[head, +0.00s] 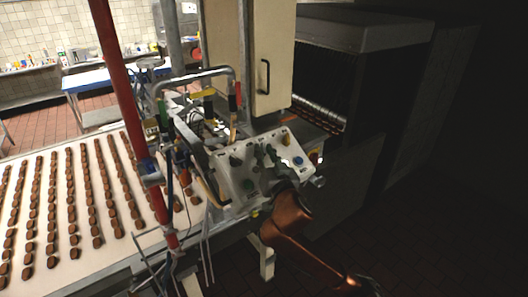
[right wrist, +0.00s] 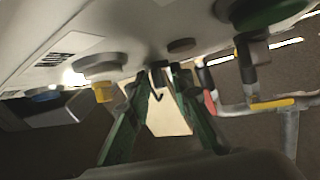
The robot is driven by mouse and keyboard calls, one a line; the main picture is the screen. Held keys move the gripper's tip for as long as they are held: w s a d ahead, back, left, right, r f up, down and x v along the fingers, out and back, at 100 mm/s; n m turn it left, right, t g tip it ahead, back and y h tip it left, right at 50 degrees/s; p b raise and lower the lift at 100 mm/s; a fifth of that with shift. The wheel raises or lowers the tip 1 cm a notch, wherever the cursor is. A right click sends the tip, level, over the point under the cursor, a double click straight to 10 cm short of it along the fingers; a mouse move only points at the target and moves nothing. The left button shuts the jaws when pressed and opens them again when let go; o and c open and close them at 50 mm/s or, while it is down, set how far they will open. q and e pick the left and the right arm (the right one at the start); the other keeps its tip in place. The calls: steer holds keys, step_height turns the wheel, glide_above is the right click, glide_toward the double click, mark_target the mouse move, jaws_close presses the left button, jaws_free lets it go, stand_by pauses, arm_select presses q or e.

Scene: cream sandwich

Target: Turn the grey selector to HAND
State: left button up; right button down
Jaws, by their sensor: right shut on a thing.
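The white control panel (head: 233,189) stands tilted beside the conveyor, with several knobs and buttons on it. My right arm comes in from the lower right, and my right gripper (head: 270,158) is at the middle of the panel face. In the right wrist view its green fingers (right wrist: 159,76) close in on a small dark grey knob (right wrist: 158,68), which I take to be the grey selector. The fingers are shut on it. Its pointer and the HAND label cannot be read; the gripper hides much of the selector in the head view. My left gripper is not in view.
A blue button (head: 298,160) sits at the panel's right and a green knob (head: 236,161) at its upper left. A yellow-tipped knob (right wrist: 104,92) is close to the fingers. A red post (head: 125,80) and bent pipe frame stand left of the panel. Rows of biscuits lie on the conveyor (head: 110,262).

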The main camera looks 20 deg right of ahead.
steer(key=n+y, duration=0.1)
steer(key=y, duration=0.1)
steer(key=n+y+p, duration=0.1)
steer(key=n, duration=0.1)
steer(key=shift+d+n+y, duration=0.3)
steer(key=shift+y, duration=0.1)
steer(key=n+g+y+p, duration=0.1)
steer(key=n+y, duration=0.1)
steer(key=n+y+p, duration=0.2)
steer(key=shift+w+d+r+n+g+y, duration=0.1)
steer(key=shift+d+r+n+g+y, duration=0.1)
steer(key=shift+n+g+y, duration=0.15)
steer(key=n+g+y+p, duration=0.3)
steer(key=n+y+p, duration=0.1)
steer(key=n, duration=0.1)
steer(key=shift+w+d, duration=0.1)
steer(key=shift+n+g+y+p, duration=0.25)
steer(key=shift+n+g+p, duration=0.3)
steer(key=shift+p, duration=0.15)
steer(key=shift+f, duration=0.1)
steer(key=c, duration=2.1)
jaws_free()
steer(key=shift+d, duration=0.15)
